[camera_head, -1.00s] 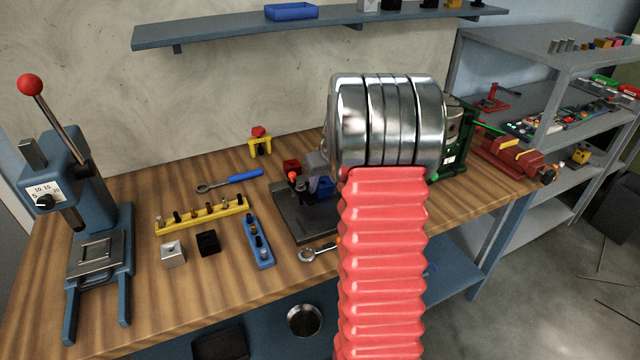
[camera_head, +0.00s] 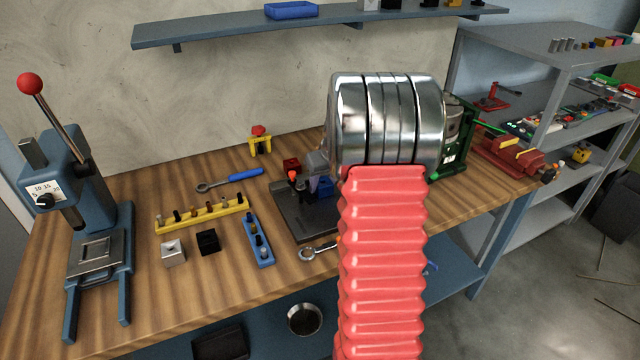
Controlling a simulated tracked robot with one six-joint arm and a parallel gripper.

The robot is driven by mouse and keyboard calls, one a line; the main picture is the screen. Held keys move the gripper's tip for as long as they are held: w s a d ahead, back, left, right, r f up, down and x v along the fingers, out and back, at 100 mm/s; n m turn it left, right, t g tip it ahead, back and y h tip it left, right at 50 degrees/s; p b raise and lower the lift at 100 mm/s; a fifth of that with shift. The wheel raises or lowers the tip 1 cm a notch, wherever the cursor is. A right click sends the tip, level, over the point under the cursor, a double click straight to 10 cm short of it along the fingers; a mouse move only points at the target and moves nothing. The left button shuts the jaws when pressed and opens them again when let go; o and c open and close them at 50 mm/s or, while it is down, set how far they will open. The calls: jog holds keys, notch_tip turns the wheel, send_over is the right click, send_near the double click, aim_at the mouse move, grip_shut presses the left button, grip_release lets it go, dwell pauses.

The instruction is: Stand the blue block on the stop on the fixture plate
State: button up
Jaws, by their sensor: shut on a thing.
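The blue block (camera_head: 323,187) shows in the head view low over the right part of the dark fixture plate (camera_head: 292,224), partly hidden by my arm. My gripper (camera_head: 318,166) shows only as a small grey part left of my chrome wrist, right above the blue block. It is shut on the block; its fingertips are mostly hidden. I cannot tell whether the block touches the plate or the stop, as the stop is not clearly visible behind my arm. A red-tipped clamp (camera_head: 292,176) stands at the plate's back left.
A yellow rack (camera_head: 203,214), a blue rack (camera_head: 260,243) and a ring spanner (camera_head: 316,250) lie nearby. A blue press (camera_head: 85,200) stands left. A green machine (camera_head: 455,150) stands right.

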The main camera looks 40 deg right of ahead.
jog(key=o, duration=1.3)
jog(key=shift+o, duration=0.4)
jog(key=o, duration=0.3)
jog(key=shift+s, duration=0.1)
jog(key=shift+r, duration=3)
